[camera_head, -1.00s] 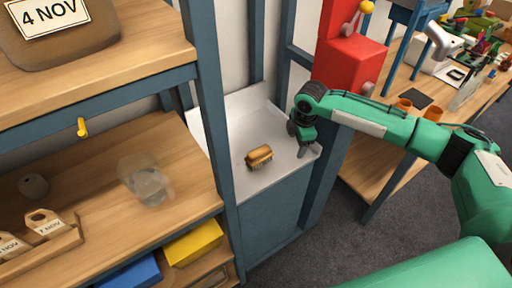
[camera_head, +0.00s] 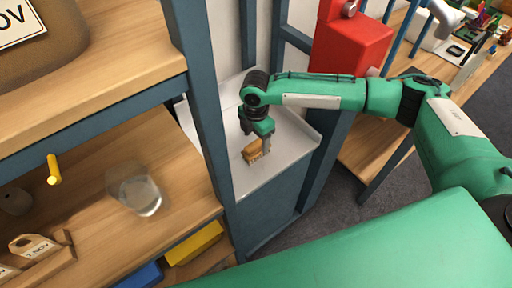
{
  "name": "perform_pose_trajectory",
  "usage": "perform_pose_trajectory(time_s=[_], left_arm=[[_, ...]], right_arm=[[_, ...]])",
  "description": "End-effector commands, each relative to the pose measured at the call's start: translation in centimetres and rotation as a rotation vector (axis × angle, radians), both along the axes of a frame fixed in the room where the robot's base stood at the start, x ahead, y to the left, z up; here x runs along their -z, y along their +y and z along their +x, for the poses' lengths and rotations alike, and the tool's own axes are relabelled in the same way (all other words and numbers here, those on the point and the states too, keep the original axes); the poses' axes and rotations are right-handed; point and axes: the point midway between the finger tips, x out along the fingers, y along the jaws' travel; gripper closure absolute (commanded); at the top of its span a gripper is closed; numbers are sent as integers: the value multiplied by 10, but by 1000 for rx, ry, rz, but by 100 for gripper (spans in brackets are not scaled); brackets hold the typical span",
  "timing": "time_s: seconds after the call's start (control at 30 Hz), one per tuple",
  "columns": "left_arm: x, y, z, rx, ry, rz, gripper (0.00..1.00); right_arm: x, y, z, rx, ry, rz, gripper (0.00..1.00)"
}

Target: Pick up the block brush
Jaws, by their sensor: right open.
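The block brush (camera_head: 252,151), with a tan wooden body and bristles below, stands on a white-grey shelf (camera_head: 258,180) between blue posts. My right gripper (camera_head: 258,148) is open, pointing down right at the brush. Its fingers hide part of the brush, and I cannot tell whether they touch it. My left gripper is not in view.
A blue post (camera_head: 205,110) stands close left of the shelf. Beyond it, a wooden shelf unit holds a clear glass (camera_head: 140,194) and a yellow peg (camera_head: 54,170). A red box (camera_head: 350,48) and a wooden bench (camera_head: 375,150) stand to the right.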

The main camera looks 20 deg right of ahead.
Motion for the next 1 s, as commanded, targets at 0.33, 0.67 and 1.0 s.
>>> perform_pose_trajectory(time_s=[0.33, 0.67, 1.0], left_arm=[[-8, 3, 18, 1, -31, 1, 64], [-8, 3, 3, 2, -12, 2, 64], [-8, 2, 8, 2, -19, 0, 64]], right_arm=[[42, -1, 2, 0, 2, -1, 33], [54, -1, 2, 0, -1, 0, 33], [54, -1, 2, 1, -1, 0, 83]])
